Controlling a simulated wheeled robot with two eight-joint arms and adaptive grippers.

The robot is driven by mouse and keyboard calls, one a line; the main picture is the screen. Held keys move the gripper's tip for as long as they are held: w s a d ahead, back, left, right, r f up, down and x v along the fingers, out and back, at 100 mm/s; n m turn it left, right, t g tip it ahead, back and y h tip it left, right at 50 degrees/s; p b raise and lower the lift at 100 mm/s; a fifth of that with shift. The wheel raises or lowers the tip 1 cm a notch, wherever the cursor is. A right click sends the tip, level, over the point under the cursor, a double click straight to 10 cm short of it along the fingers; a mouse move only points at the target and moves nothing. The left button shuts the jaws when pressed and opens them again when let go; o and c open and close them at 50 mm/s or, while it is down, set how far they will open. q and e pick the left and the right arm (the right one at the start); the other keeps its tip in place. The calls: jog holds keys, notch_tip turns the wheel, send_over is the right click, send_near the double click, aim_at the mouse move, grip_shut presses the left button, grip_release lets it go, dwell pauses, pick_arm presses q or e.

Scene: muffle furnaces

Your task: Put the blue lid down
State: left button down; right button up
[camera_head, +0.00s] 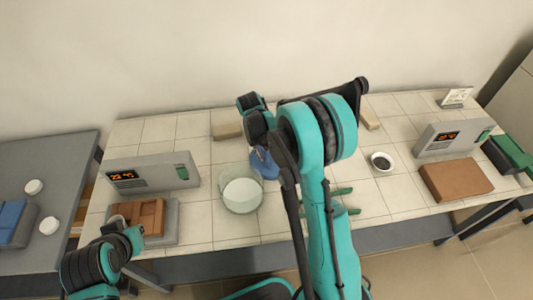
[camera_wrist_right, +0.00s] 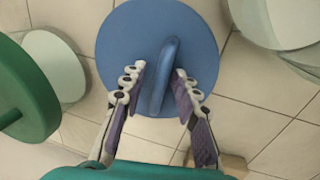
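The blue lid (camera_wrist_right: 125,45) is a round disc with a raised bar handle (camera_wrist_right: 165,75), seen from above in the right wrist view. In the head view, part of the blue lid (camera_head: 262,165) shows behind the glass dish, partly hidden by my right arm. My right gripper (camera_wrist_right: 161,82) has its fingers on either side of the handle, with a gap visible beside it. I cannot tell whether the lid rests on the tiles or sits above them. My left gripper (camera_head: 136,236) is at the lower left, near the brown blocks; its fingers are unclear.
A round glass dish (camera_head: 242,194) with white content stands beside the lid. A green lid (camera_wrist_right: 25,90) is at the left of the wrist view. Grey furnace panels (camera_head: 155,173) (camera_head: 452,137) and a small dark-filled bowl (camera_head: 381,162) are on the tiled table (camera_head: 405,205).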

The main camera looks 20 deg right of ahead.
jog(key=shift+r, duration=0.2)
jog(key=s+p+v, duration=0.1)
jog(key=p+v, duration=0.3)
jog(key=v, duration=0.7)
jog(key=s+a+r+n+t+y, duration=0.15)
jog(key=s+r+t, duration=0.25)
jog(key=s+r, duration=0.5)
jog(key=s+a+n+t, duration=0.1)
jog(key=s+a+t, duration=0.2)
jog(key=s, duration=0.8)
jog(key=shift+a+f+t+y, duration=0.2)
jog(key=shift+f+t+y, duration=0.1)
jog(key=shift+t+y, duration=0.15)
jog(key=shift+s+n, duration=0.2)
jog(key=shift+n, duration=0.05)
